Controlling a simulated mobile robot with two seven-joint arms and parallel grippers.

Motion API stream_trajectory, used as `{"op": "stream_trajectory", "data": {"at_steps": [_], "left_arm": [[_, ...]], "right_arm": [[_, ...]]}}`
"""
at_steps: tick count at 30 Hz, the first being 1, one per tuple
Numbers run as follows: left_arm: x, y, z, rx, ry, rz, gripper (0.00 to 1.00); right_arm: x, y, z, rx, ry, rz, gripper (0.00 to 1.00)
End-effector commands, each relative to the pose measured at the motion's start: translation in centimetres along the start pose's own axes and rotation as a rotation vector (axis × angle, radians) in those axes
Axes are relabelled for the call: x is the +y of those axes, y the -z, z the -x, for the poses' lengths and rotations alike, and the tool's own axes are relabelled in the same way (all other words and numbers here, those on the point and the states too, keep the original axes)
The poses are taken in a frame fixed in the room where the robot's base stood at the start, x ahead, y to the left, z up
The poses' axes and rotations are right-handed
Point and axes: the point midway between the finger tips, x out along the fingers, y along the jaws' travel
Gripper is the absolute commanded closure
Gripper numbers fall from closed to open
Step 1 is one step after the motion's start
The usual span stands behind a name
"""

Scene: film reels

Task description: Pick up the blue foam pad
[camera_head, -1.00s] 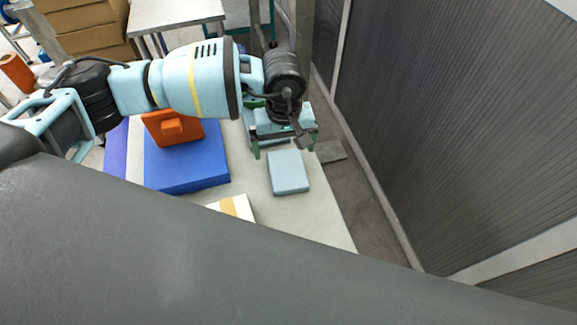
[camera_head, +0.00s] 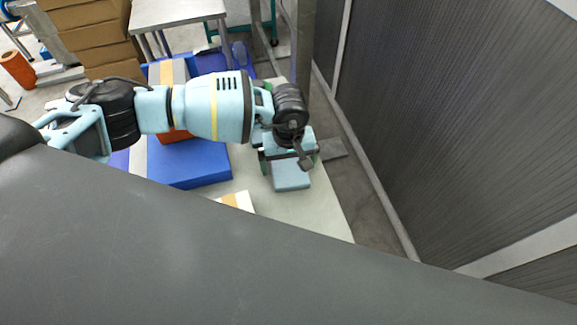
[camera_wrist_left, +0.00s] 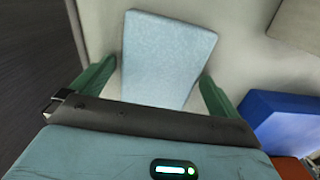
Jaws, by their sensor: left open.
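The blue foam pad (camera_head: 291,177) is a light blue, flat block lying on the pale table near its right edge. In the left wrist view the pad (camera_wrist_left: 167,55) lies between the two green fingers. My left gripper (camera_head: 290,160) is over the far part of the pad and hides it in the head view. The gripper also shows in the left wrist view (camera_wrist_left: 157,73), open, with one finger beside each side of the pad and nothing clamped. My right gripper is not in view.
A large blue block (camera_head: 192,170) with an orange item (camera_head: 175,135) stands left of the pad. A white and tan box (camera_head: 237,201) lies nearer on the table (camera_head: 305,218). A grey ribbed wall (camera_head: 450,120) rises to the right, across a floor gap.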

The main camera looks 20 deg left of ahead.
Motion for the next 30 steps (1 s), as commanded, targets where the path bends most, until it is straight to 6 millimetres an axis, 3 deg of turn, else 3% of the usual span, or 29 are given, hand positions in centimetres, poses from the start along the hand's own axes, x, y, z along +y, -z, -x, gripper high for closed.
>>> {"op": "stream_trajectory", "data": {"at_steps": [4,13,23,30], "left_arm": [[0.0,0.0,0.0,0.0,0.0,0.0,0.03],[0.0,0.0,0.1,0.0,0.0,0.0,0.42],[0.1,0.0,0.8,0.001,-0.002,0.0,0.43],[0.1,0.1,4.8,0.003,-0.004,-0.002,0.43]], "right_arm": [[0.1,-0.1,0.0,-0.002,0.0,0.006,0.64],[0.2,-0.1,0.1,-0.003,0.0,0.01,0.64],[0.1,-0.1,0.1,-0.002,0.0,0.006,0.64],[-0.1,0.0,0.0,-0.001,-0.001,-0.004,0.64]]}}
